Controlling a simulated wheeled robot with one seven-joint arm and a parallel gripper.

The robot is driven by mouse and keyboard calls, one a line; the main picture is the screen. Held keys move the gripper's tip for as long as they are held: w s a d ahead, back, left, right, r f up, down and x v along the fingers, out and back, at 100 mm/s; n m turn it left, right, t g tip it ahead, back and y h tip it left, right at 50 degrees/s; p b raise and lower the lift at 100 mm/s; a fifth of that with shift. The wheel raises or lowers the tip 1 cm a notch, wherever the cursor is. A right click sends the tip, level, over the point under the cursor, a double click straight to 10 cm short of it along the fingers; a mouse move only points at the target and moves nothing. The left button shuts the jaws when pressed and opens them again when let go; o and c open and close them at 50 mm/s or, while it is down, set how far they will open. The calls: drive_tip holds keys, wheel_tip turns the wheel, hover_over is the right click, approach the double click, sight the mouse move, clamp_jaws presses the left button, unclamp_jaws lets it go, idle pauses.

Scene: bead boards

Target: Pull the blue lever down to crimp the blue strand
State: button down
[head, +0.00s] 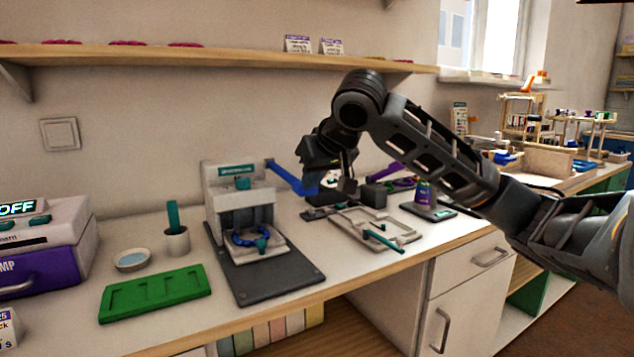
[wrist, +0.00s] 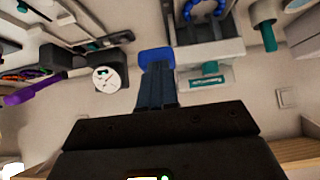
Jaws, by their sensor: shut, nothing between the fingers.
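The blue lever (head: 288,177) is a bar on the right side of the grey and white press (head: 226,178). In the head view it slopes down to the right from its pivot toward my gripper. In the wrist view its blue end (wrist: 156,54) lies just beyond the fingertips. My gripper (wrist: 157,70) is shut and empty, close to the lever's end; I cannot tell whether they touch. The blue strand (head: 236,241) lies curved on the press's bed with a teal piece at its front. It also shows at the top of the wrist view (wrist: 207,8).
A green tray (head: 155,293), a cup (head: 177,243) with a teal stick and a small dish (head: 132,261) stand left of the press. A beige frame (head: 350,222) with a teal handle and dark blocks (head: 374,195) stand to the right. A shelf (head: 220,56) runs along the wall above.

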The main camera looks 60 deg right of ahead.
drive_tip(key=p+v, duration=0.1)
drive_tip(key=v, duration=0.8)
drive_tip(key=shift+s+a+p, duration=0.25)
drive_tip(key=shift+s+p, duration=0.1)
drive_tip(key=shift+s, duration=0.05)
